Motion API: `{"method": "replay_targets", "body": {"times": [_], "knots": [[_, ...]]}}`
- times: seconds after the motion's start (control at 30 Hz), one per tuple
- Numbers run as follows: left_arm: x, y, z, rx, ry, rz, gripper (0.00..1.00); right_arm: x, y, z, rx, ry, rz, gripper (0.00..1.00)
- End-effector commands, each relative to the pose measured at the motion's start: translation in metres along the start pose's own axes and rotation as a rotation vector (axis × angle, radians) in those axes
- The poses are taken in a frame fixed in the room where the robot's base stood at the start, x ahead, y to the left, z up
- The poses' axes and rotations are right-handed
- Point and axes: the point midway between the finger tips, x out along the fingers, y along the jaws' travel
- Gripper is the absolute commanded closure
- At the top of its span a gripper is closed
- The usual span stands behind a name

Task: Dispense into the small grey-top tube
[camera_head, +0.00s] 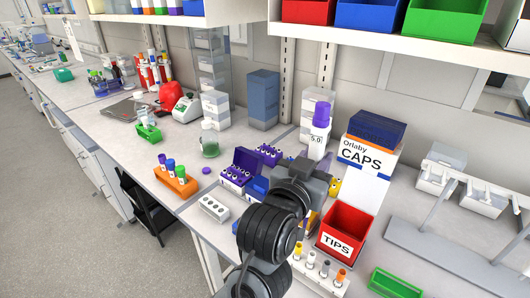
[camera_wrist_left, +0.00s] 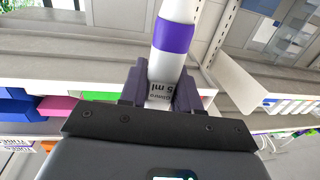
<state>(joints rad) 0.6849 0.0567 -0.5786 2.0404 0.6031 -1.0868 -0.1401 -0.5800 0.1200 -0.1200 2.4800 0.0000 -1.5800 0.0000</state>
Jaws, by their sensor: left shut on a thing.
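My left gripper (camera_head: 311,172) is over the middle of the bench, shut on a white pipette with a purple upper part (camera_head: 321,128). The pipette stands roughly upright. In the left wrist view the pipette (camera_wrist_left: 174,45), with a purple band and a "5 ml" label, sits between the dark fingers (camera_wrist_left: 160,88). Its lower end is hidden behind my gripper in the head view. A small grey-top tube (camera_head: 325,268) stands in the white rack (camera_head: 325,285) at the front, between a white-top tube (camera_head: 311,260) and an orange-top tube (camera_head: 340,277). My right gripper is not in view.
A red TIPS bin (camera_head: 345,232) stands right of my arm, before the Orlaby CAPS box (camera_head: 368,156). A green tray (camera_head: 395,284) lies front right. Purple tube racks (camera_head: 237,176), an orange rack (camera_head: 176,182) and a white holed block (camera_head: 213,208) stand left.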

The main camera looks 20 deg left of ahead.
Motion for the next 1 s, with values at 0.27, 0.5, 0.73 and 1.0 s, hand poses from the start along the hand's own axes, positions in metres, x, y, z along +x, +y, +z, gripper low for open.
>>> {"method": "replay_targets", "body": {"times": [0.27,0.5,0.73,1.0], "knots": [[-0.02,0.065,-0.014,-0.001,0.001,0.115,1.0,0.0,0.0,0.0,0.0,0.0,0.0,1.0],[-0.025,0.079,-0.007,-0.001,-0.001,0.141,1.0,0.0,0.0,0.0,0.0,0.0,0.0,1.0],[-0.026,0.079,0.013,-0.001,-0.003,0.141,1.0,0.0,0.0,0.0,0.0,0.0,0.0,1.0],[-0.025,0.079,0.031,0.0,-0.001,0.14,1.0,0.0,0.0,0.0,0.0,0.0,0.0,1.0]]}}
